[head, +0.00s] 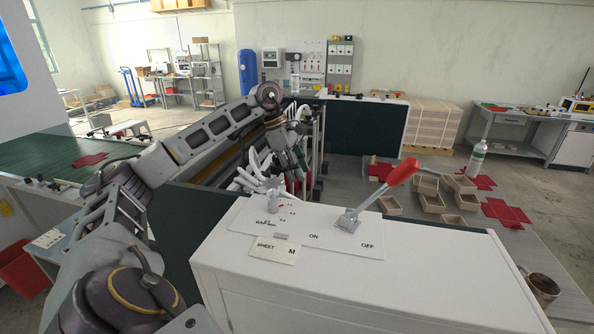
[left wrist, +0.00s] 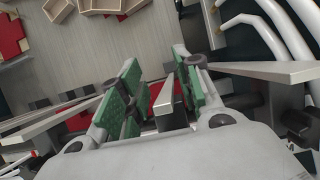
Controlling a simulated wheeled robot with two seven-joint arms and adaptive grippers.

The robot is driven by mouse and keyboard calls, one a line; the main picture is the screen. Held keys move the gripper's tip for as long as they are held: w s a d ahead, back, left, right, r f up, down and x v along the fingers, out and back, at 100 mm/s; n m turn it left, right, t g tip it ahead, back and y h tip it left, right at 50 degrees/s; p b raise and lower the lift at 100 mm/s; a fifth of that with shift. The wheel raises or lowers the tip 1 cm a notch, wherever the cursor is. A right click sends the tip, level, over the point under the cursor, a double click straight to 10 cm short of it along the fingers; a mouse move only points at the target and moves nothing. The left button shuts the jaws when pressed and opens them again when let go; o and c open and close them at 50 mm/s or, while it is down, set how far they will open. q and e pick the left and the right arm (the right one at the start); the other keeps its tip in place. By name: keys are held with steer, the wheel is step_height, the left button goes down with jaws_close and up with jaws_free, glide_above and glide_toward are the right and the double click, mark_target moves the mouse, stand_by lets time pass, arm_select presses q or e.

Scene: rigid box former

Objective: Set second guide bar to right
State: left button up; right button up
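My left gripper (head: 292,166) reaches down into the machine behind the white control cabinet, among white hoses and dark rails. In the left wrist view its two green-padded fingers (left wrist: 158,92) are spread. A narrow grey metal bar end (left wrist: 169,98) stands between them, nearer the right finger, with a gap on its left side. Long grey bars lie on both sides, one at left (left wrist: 50,119) and one at right (left wrist: 265,70). I cannot tell which is the second guide bar. My right gripper is not in view.
The white cabinet (head: 300,280) carries a red-handled lever (head: 385,190), a small grey knob (head: 273,199) and a "SHEET M" card (head: 275,250). Open boxes (head: 430,200) and red blanks (head: 507,213) lie on the grey table at right, with a bottle (head: 477,160) and a mug (head: 541,288).

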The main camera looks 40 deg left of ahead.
arm_select(q)
steer(key=shift+v, duration=5.85)
